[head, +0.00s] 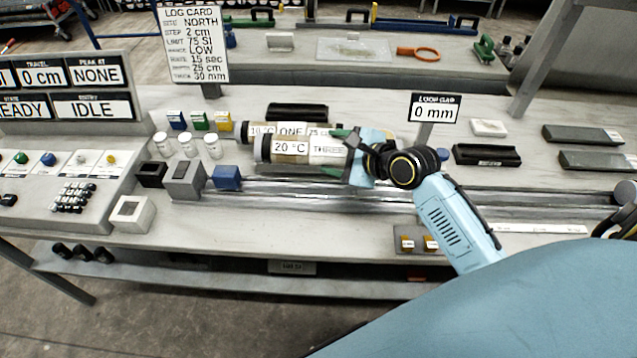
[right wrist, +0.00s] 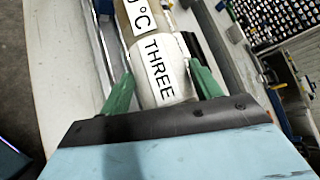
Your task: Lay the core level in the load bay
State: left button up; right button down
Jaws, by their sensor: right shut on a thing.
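My right gripper (head: 337,152) is shut on a core (head: 268,149), a tan cylinder with white labels reading 20 °C and THREE. The core lies across the picture and looks about level. In the right wrist view its white end section (right wrist: 163,88) is between the green fingers. A second core (head: 257,130), labelled 10 °C and ONE, lies just behind it, partly hidden. Long metal rails (head: 330,190) run in front of the held core; its height above the bench cannot be told. No part is labelled as the load bay. My left gripper is not in view.
A blue block (head: 227,177), a grey block (head: 184,178) and white jars (head: 190,145) stand left of the core. A black cradle (head: 297,112) is behind. The LOOP GAP sign (head: 435,108) reads 0 mm. Another black cradle (head: 486,155) lies to the right.

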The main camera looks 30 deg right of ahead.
jog(key=f, duration=0.3)
jog(key=f+b, duration=0.1)
jog(key=f, duration=0.2)
jog(key=shift+w+d+b, duration=0.15)
jog(key=shift+d+b, duration=0.05)
jog(key=shift+b, duration=0.1)
jog(key=shift+f+b, duration=0.65)
jog(key=shift+f, duration=1.3)
jog(key=c, duration=0.7)
grip_release()
jog(key=shift+s+f, duration=0.2)
jog(key=shift+f, duration=0.1)
jog(key=shift+c, duration=0.2)
jog(key=o, duration=0.4)
jog(key=shift+r, duration=0.1)
jog(key=shift+o, duration=0.2)
jog(key=p+v, duration=0.2)
jog(key=v, duration=1)
jog(key=shift+a, duration=0.1)
